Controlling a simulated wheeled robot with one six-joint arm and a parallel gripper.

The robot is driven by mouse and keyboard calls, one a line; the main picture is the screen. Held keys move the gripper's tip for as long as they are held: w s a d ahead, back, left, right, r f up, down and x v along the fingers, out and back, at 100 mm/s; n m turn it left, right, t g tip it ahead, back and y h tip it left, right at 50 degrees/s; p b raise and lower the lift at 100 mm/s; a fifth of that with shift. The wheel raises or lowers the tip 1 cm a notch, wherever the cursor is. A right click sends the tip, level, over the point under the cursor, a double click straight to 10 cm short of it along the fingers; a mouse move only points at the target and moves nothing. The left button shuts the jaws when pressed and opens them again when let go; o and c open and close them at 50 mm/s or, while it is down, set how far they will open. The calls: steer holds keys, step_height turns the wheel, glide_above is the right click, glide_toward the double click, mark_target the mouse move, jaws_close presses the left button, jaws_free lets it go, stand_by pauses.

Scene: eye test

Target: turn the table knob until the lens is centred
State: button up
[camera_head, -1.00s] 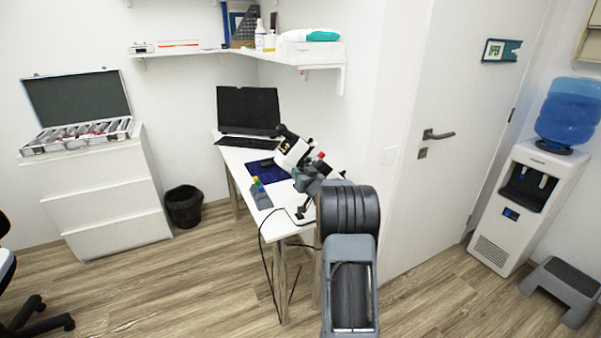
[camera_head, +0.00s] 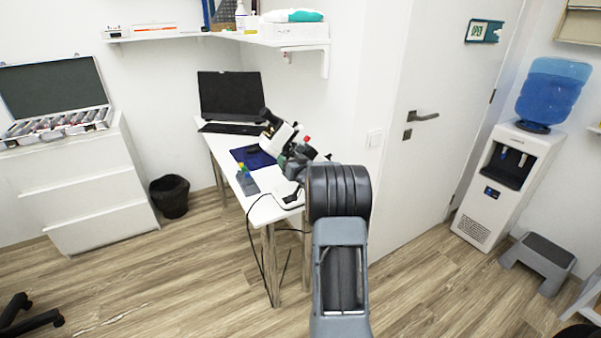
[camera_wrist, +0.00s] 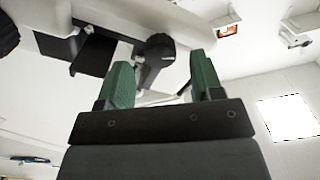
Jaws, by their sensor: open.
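A white and black optical instrument (camera_head: 283,134) with a dark eyepiece stands on the white table (camera_head: 262,212), beside my arm. My arm partly covers it and the table's right end. My gripper (camera_wrist: 160,80) shows two green fingers, apart, with nothing between their tips. In the wrist view a round black knob (camera_wrist: 159,45) on a metal stem appears beyond and between the fingers, apart from them. A larger ribbed black knob (camera_wrist: 7,33) is cut off at the left edge. I cannot tell which is the table knob. The lens is not distinguishable.
A laptop (camera_head: 230,95), a blue mat (camera_head: 240,154) and a small grey holder with coloured tops (camera_head: 246,181) are on the table. A black cable hangs at its front. A shelf (camera_head: 290,42) is above. A bin (camera_head: 170,196) and water cooler (camera_head: 510,180) flank open floor.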

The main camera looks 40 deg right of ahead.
steer(key=s+a, duration=0.1)
steer(key=s, duration=1)
steer(key=shift+a+b, duration=0.3)
steer(key=shift+b, duration=0.15)
steer(key=s+d+f+m+g+h, duration=0.25)
steer(key=s+f+g, duration=0.25)
steer(key=f+g, duration=0.3)
steer(key=s+a+g+p, duration=0.2)
steer(key=s+a+g, duration=0.2)
steer(key=s+a, duration=0.1)
steer(key=s+a+r+n+y+p, duration=0.1)
steer(key=s+a+r+n, duration=0.1)
steer(key=a, duration=0.7)
steer(key=s+a+r+n+g+y+p, duration=0.1)
steer(key=s+a+r+n+y+p, duration=0.1)
steer(key=s+a+r, duration=0.3)
steer(key=s+a+r+n+g+y+p, duration=0.1)
steer(key=s+a+r+n+y, duration=0.1)
steer(key=a, duration=1.1)
step_height(320, 180, up, 2)
steer(key=shift+s+a, duration=0.15)
steer(key=shift+s, duration=0.75)
